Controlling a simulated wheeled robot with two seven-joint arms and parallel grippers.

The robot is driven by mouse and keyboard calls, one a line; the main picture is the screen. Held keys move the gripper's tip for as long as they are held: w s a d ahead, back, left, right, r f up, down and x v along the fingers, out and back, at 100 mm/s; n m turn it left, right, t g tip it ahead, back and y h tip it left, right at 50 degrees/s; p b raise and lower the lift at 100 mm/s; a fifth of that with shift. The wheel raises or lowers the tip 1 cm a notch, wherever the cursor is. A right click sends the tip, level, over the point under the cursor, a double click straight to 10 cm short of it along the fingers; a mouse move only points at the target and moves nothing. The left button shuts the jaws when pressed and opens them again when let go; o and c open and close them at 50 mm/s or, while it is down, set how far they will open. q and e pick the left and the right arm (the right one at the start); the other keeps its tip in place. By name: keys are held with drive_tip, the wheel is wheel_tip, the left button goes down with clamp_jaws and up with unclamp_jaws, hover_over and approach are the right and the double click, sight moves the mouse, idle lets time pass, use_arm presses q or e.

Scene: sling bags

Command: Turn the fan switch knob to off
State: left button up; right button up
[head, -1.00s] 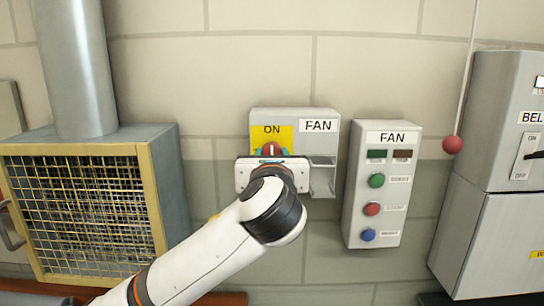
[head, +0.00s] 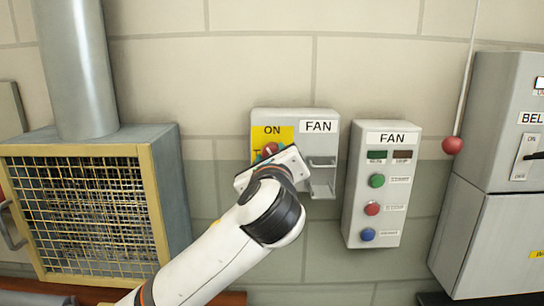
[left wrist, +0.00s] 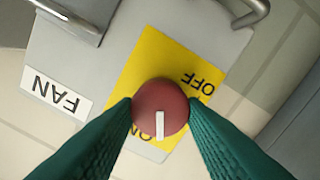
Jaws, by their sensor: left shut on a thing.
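The fan switch box (head: 325,150) is a grey box on the wall with a yellow plate (head: 262,134) marked ON and a FAN label. Its red round knob (head: 270,150) shows just above my left gripper (head: 270,160) in the head view. In the left wrist view the red knob (left wrist: 160,108) sits between the two green fingers of my left gripper (left wrist: 160,115), which is shut on it. The knob's white mark points toward the partly hidden ON label; the OFF label (left wrist: 200,82) is on the other side. My right gripper is not in view.
A second grey FAN panel (head: 384,140) with green, red and blue buttons is to the right. A red ball on a cord (head: 452,145) hangs beside a grey cabinet (head: 500,220). A yellow-framed mesh box (head: 150,200) with a duct is at left.

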use_arm(q)
drive_tip(key=n, duration=1.2)
drive_tip(key=shift+a+f, duration=0.1)
drive_tip(key=shift+f, duration=0.05)
idle(0.5)
drive_tip(key=o, duration=1)
drive_tip(key=s+b, duration=0.3)
drive_tip(key=s, duration=0.9)
